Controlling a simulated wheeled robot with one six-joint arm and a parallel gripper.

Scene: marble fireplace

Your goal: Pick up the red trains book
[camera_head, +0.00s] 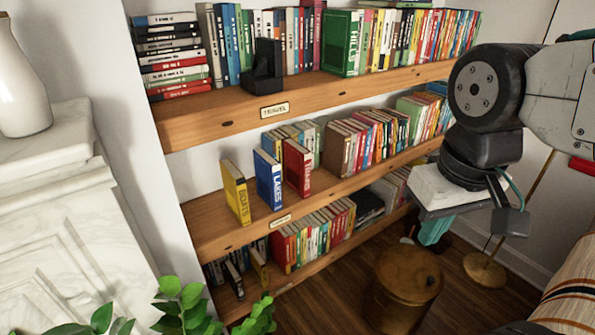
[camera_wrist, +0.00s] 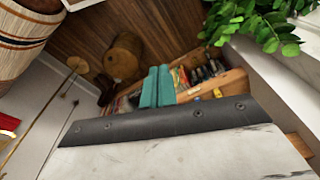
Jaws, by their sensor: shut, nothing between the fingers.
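A red book (camera_head: 297,167) stands upright on the middle shelf; its spine lettering is too small to read surely. A blue book (camera_head: 268,179) marked LAKES and a yellow book (camera_head: 236,191) marked BOATS stand upright to its left, with gaps between them. My gripper (camera_head: 433,231) is well to the right of the red book and lower in the picture, in front of the shelves. Its teal fingers also show in the wrist view (camera_wrist: 157,87), shut together with nothing between them. I cannot make out the red book in the wrist view.
The wooden bookcase's upper shelf (camera_head: 330,95) and lower shelf hold many books. A white marble fireplace (camera_head: 60,210) is at left, a leafy plant (camera_head: 185,305) at the front. A lamp stand (camera_head: 484,270) is at right.

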